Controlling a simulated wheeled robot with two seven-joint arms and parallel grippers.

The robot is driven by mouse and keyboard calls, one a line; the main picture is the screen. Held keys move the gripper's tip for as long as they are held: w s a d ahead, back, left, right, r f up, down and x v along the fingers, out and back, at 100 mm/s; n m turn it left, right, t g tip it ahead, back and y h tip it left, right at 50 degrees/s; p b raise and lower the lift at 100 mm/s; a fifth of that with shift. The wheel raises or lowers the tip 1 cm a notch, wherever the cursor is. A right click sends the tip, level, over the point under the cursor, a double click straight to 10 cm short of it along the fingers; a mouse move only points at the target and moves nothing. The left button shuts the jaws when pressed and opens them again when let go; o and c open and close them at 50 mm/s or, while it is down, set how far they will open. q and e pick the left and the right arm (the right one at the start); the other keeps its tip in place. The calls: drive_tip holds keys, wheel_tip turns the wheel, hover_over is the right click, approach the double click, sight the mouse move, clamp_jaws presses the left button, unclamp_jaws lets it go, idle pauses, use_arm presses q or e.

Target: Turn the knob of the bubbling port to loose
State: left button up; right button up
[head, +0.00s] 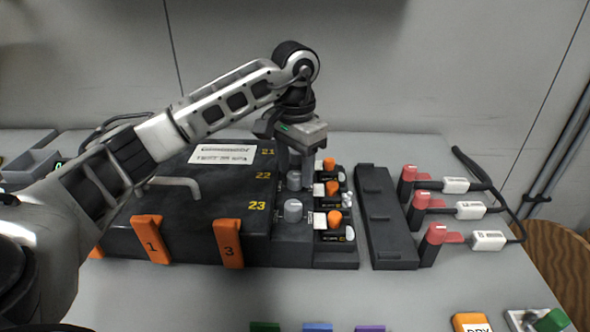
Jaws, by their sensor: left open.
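A row of ports with orange knobs and grey knobs runs along the right side of the black case (160,215). The orange knobs are the far one (329,164), the middle one (332,188) and the near one (334,219). Small white bubbles (347,200) show beside the middle port. Grey knobs stand left of them, one in the middle (293,181) and one nearer (293,211). My left gripper (295,174) points down, open, over the far end of the grey knob row, hiding what is behind it. Whether it touches the middle grey knob I cannot tell.
Right of the ports is a dark rail (380,215). Red-capped connectors (436,234) with white-labelled cables (487,240) lie further right. Orange latches (228,243) front the case. Coloured blocks (317,327) line the table's near edge. The table between is clear.

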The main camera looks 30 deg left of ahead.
use_arm(q)
drive_tip(key=shift+f, duration=0.4)
drive_tip(key=c, duration=1)
